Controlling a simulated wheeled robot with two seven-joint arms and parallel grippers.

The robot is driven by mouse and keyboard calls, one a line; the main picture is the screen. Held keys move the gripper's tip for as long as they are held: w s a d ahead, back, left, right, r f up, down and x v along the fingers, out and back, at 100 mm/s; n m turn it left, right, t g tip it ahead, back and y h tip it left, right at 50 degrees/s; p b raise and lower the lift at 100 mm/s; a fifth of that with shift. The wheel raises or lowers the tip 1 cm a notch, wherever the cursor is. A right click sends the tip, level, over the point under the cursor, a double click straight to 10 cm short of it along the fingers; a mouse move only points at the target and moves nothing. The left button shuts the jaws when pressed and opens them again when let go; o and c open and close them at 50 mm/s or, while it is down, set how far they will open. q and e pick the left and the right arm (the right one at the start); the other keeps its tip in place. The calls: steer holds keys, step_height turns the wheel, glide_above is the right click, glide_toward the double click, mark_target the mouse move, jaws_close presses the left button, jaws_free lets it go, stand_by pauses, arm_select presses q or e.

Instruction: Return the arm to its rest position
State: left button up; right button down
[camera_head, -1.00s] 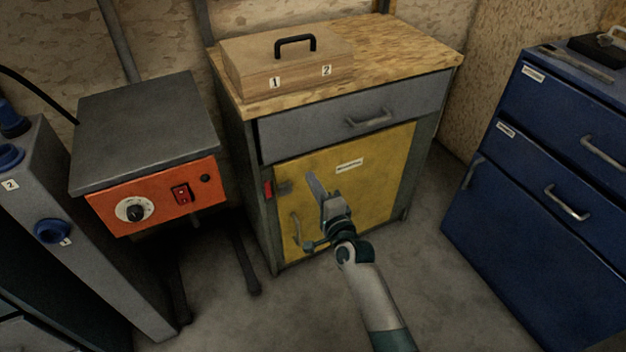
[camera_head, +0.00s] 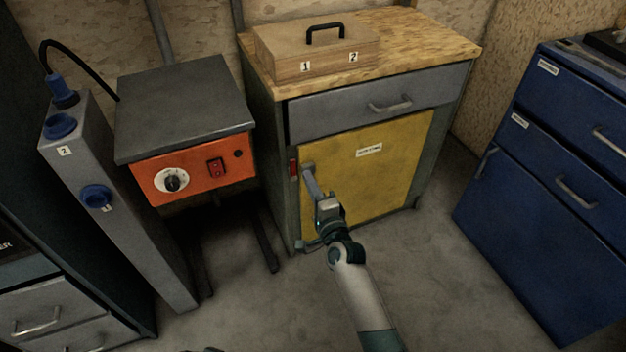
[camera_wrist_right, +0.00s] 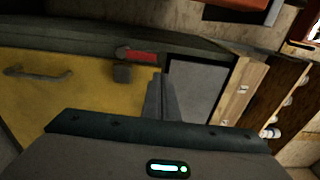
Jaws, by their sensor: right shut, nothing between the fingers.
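My right arm reaches up from the bottom of the head view. Its gripper (camera_head: 309,176) is shut and empty, in front of the upper left part of the yellow cabinet door (camera_head: 375,185). The gripper's fingers also show in the right wrist view (camera_wrist_right: 160,101), pointing away past the door edge. A red piece (camera_head: 293,168) on the cabinet frame is just left of the fingertips. In the wrist view the red piece (camera_wrist_right: 140,56) and a dark latch block lie left of the fingers, with a gap in the picture. I cannot tell whether the fingers touch anything. My left gripper is not seen.
A wooden box (camera_head: 318,52) with a black handle stands on the cabinet's wooden top (camera_head: 425,50). The grey drawer (camera_head: 350,112) is shut. An orange-fronted unit (camera_head: 195,172) stands left, a blue drawer cabinet (camera_head: 545,180) right. Floor (camera_head: 420,285) between is clear.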

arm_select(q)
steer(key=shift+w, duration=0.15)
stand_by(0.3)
arm_select(e)
steer(key=s+d+f+n+g+h+p, duration=0.25)
steer(key=s+d+f+n, duration=0.2)
steer(key=s+f, duration=0.45)
steer(key=s+d+f+n+g+h+p, duration=0.1)
steer(key=s+d+f+n+g+p, duration=0.3)
steer(key=s+f, duration=0.5)
arm_select(q)
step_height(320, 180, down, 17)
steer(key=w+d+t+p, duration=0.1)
steer(key=p, duration=0.4)
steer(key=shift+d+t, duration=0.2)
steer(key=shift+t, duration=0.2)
arm_select(e)
steer(key=s+d+f+n+g+h, duration=0.1)
steer(key=s+d+f, duration=0.3)
steer(key=s, duration=0.4)
steer(key=s+d+f+n+g, duration=0.2)
steer(key=s+d+f, duration=0.3)
steer(key=s, duration=0.3)
steer(key=s+d+f+n+g+h, duration=0.1)
steer(key=s+d+f+n, duration=0.3)
steer(key=s+d+f, duration=0.1)
steer(key=s+d, duration=0.1)
steer(key=s, duration=0.1)
steer(key=shift+s+d+h, duration=0.35)
steer(key=shift+s, duration=0.05)
